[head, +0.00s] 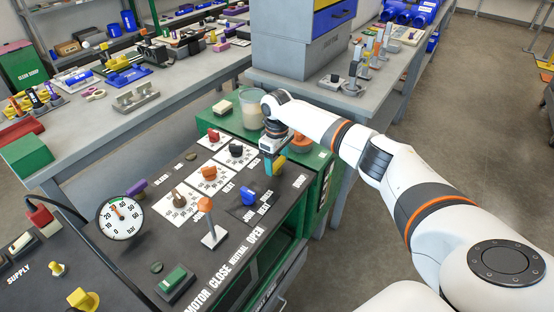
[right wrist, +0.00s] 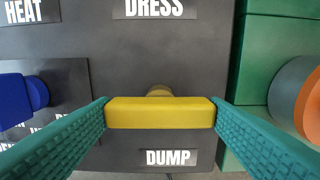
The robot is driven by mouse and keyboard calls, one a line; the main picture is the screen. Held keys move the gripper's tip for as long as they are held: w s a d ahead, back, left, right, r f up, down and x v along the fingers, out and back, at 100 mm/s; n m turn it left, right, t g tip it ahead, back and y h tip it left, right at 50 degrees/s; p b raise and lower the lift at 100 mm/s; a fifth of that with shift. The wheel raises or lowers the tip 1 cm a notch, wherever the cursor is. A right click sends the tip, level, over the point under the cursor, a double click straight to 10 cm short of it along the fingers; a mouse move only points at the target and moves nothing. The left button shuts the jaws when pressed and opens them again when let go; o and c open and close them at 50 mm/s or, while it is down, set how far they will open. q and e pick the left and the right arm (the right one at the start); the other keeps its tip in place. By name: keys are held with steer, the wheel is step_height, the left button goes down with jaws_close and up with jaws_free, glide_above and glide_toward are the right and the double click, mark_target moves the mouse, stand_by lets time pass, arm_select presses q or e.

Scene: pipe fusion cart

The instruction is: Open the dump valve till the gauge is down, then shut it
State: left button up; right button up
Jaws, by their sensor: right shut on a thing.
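The yellow dump valve handle (right wrist: 160,113) lies crosswise between the fingers of my right gripper (right wrist: 160,114) in the right wrist view, just above the DUMP label (right wrist: 168,158). Both teal fingers touch its ends, so the gripper is shut on it. In the head view my right gripper (head: 272,163) points down at the panel's right edge, and a bit of the yellow handle (head: 281,161) shows beside it. The round white gauge (head: 121,217), marked bar, stands at the panel's left; its red needle points up and slightly left. My left gripper is not in view.
A blue knob (head: 248,196) and an orange-topped lever (head: 207,205) stand on the dark panel (head: 243,229) left of my gripper. A clear jar (head: 251,109) stands behind it on the green cabinet. An orange round part (right wrist: 302,98) is close by on the right.

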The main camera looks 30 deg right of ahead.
steer(key=shift+r+m+p, duration=0.2)
steer(key=shift+m+p, duration=0.3)
steer(key=shift+p, duration=0.3)
steer(key=m+p, duration=0.4)
steer(key=p, duration=0.1)
steer(key=shift+a+m+p, duration=0.1)
steer(key=shift+m+p, duration=1.05)
steer(key=shift+m, duration=0.15)
steer(key=m+p, duration=0.2)
steer(key=m, duration=0.2)
steer(key=shift+m+p, duration=0.3)
steer(key=shift+p, duration=0.1)
steer(key=shift+f+m+p, duration=0.1)
steer(key=shift+m+p, duration=0.8)
steer(key=shift+m, duration=1.7)
steer(key=o, duration=1)
